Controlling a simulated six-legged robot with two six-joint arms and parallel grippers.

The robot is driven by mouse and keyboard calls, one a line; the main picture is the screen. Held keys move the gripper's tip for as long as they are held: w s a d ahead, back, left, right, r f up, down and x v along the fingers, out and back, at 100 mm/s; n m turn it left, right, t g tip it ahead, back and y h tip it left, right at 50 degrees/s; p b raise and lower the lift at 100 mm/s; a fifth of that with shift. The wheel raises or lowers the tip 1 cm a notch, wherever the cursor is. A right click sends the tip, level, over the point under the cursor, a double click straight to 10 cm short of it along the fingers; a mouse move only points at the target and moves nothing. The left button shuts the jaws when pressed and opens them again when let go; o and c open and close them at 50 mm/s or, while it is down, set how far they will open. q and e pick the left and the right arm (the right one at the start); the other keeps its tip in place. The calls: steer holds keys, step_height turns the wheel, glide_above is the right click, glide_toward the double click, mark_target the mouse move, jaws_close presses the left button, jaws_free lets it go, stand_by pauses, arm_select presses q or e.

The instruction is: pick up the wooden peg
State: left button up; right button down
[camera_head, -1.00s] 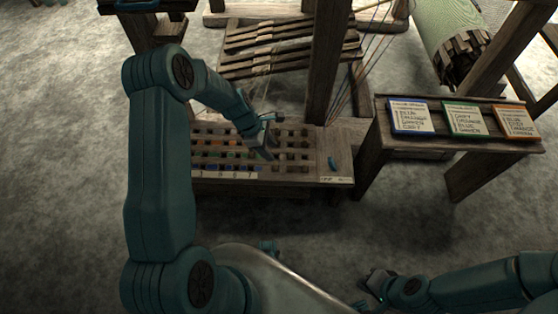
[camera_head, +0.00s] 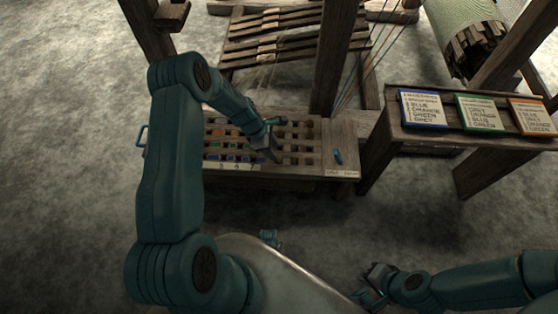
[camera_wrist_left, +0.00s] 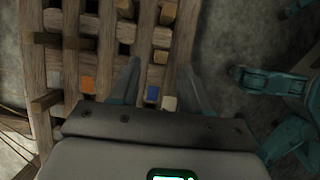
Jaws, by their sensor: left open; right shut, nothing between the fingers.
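A wooden board with rows of square holes (camera_head: 340,130) stands ahead, with several pegs in it. In the left wrist view, small wooden pegs stand up from the lattice (camera_wrist_left: 36,75), some with blue or orange ends. A pale wooden peg (camera_wrist_left: 168,103) and a blue-ended one (camera_wrist_left: 153,94) show between my left fingers, close to the gripper body. I cannot tell which peg is the task's. My left gripper (camera_head: 273,148) is open over the right part of the board; it also shows in the left wrist view (camera_wrist_left: 161,82). My right gripper (camera_head: 372,288) is shut and empty, low and away from the board.
A teal piece (camera_head: 338,156) lies on the board's right end. A side bench (camera_head: 400,132) to the right carries blue, green and orange framed cards (camera_head: 424,108). Loom posts (camera_head: 333,60) and threads rise behind the board. The grey floor at left is clear.

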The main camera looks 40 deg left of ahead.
mark_target(279, 155)
arm_select(q)
steer(key=b+x, duration=0.2)
steer(key=x, duration=0.3)
steer(key=shift+w+d+f, duration=0.1)
steer(key=shift+d+f, duration=0.15)
steer(key=shift+f, duration=0.1)
steer(key=shift+r, duration=0.1)
jaws_close()
